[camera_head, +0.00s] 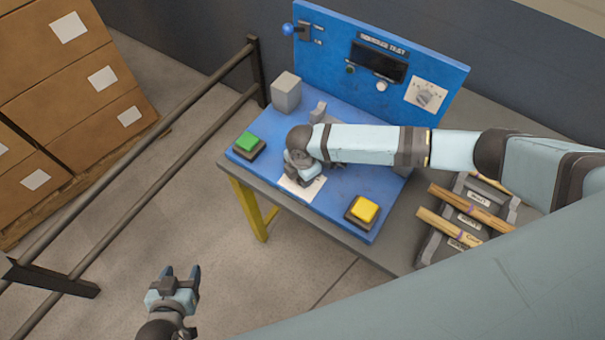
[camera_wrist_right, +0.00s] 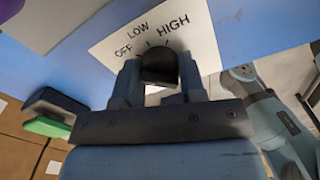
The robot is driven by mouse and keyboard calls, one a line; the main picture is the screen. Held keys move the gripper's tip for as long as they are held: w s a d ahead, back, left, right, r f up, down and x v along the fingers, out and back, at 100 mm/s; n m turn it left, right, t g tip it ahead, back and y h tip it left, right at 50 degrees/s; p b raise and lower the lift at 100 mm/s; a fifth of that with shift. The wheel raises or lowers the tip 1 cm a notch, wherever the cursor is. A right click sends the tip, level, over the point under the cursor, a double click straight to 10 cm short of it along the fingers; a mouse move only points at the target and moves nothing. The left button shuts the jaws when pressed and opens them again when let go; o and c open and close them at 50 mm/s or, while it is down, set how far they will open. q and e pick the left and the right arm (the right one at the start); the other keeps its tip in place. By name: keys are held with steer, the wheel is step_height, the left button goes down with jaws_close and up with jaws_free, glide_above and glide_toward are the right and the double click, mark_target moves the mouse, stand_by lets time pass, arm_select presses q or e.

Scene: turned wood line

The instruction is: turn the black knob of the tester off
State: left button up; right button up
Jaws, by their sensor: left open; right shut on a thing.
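The blue tester (camera_head: 340,205) stands on a grey table with an upright back panel. The black knob (camera_wrist_right: 160,62) shows in the right wrist view on a white plate (camera_wrist_right: 115,48) marked OFF, LOW and HIGH. My right gripper (camera_wrist_right: 160,82) is shut on the knob, one finger on each side; which mark the knob points to I cannot tell. In the head view my right gripper (camera_head: 304,172) is over the plate (camera_head: 303,187) near the tester's front edge and hides the knob. My left gripper (camera_head: 181,274) is open and empty, over the floor in front of the table.
A green button (camera_head: 247,141) and a yellow button (camera_head: 365,208) flank the plate. The back panel holds a lever (camera_head: 304,30), a dark display (camera_head: 378,62) and a grey dial (camera_head: 424,97). Wooden pieces (camera_head: 470,208) lie on a rack at right. A rail (camera_head: 180,110) stands at left.

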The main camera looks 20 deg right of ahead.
steer(key=o, duration=0.9)
step_height(320, 180, up, 14)
steer(key=shift+f+b, duration=0.1)
steer(key=shift+b, duration=0.7)
